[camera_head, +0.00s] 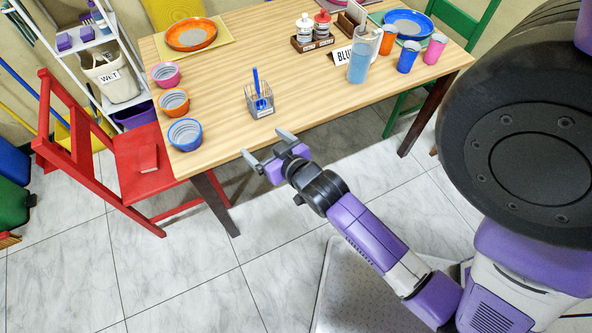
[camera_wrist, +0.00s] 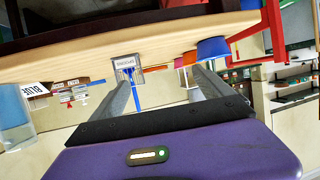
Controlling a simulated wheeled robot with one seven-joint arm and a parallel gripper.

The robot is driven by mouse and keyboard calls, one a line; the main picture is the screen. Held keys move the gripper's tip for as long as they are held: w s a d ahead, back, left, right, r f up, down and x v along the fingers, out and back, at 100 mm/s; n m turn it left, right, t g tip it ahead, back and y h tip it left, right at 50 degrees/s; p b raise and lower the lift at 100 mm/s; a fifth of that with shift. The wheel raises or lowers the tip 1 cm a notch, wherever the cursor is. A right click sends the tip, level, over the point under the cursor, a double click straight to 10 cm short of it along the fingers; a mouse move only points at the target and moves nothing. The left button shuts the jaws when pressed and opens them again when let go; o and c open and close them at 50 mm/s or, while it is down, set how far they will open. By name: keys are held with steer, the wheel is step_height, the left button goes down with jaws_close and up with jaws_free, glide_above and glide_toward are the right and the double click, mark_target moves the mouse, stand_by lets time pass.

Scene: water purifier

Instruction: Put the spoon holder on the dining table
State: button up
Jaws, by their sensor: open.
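The spoon holder (camera_head: 260,106) is a small clear, wire-like square caddy with a label, and a blue spoon (camera_head: 256,82) stands in it. It stands upright on the wooden dining table (camera_head: 310,82), near the front edge. My gripper (camera_head: 267,147) is open and empty, just in front of the table edge, apart from the holder. In the wrist view, which looks upside down, the holder (camera_wrist: 127,64) shows beyond one finger of my gripper (camera_wrist: 163,77), not between the fingers.
Blue (camera_head: 185,134), orange (camera_head: 173,102) and pink (camera_head: 166,75) bowls line the table's left end. A water pitcher (camera_head: 361,60) and a "BLUE" sign (camera_head: 344,56) stand right of the holder. A red chair (camera_head: 150,185) is at the left. Table around the holder is clear.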

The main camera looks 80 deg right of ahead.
steer(key=s+a+r+n+t+y, duration=0.1)
steer(key=s+a+r+n+y, duration=0.15)
steer(key=a, duration=0.45)
steer(key=s+a+r+n+t+y, duration=0.1)
steer(key=s+a, duration=0.2)
steer(key=a, duration=0.4)
steer(key=s+a+r+n+t+y, duration=0.2)
steer(key=s+a+r+n+y, duration=0.2)
steer(key=s+a+r, duration=0.5)
steer(key=shift+s+a+r+y, duration=0.2)
steer(key=shift+a+r+y, duration=0.15)
steer(key=shift+a+y, duration=0.2)
